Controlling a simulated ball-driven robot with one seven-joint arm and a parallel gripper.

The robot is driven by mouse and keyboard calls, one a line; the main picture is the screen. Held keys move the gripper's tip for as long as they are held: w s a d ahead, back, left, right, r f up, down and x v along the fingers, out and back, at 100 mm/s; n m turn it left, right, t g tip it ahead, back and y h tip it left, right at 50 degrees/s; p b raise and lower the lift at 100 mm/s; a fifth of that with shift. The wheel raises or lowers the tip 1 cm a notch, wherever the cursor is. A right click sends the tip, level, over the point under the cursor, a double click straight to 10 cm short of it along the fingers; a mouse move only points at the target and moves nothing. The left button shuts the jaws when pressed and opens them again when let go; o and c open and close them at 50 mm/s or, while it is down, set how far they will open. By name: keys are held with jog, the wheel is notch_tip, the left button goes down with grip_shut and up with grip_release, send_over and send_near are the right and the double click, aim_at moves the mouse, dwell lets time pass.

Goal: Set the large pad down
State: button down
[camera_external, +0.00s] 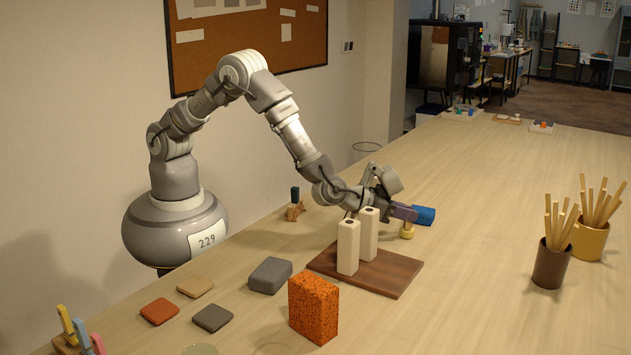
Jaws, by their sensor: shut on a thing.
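My gripper (404,212) is low over the table, just beyond the right back part of a brown board. It is shut on a blue rounded piece (425,215), which sticks out to the right of the fingers. This may be the large pad; its held end is hidden by the fingers. A small yellow piece (407,232) shows just below the fingers; I cannot tell whether it touches the blue piece or stands on the table.
Two upright cream blocks (348,247) stand on the brown board (390,277), close in front of my wrist. An orange speckled block (313,308), a grey block (270,275) and flat tiles (212,318) lie nearer. Pots of sticks (552,265) stand right. The table between is clear.

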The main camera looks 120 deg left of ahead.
jog(key=shift+f, duration=0.15)
jog(key=shift+f, duration=0.15)
jog(key=c, duration=1.1)
grip_release()
jog(key=shift+c, duration=0.2)
jog(key=shift+r, duration=0.2)
jog(key=p+v, duration=0.3)
jog(key=v, duration=0.9)
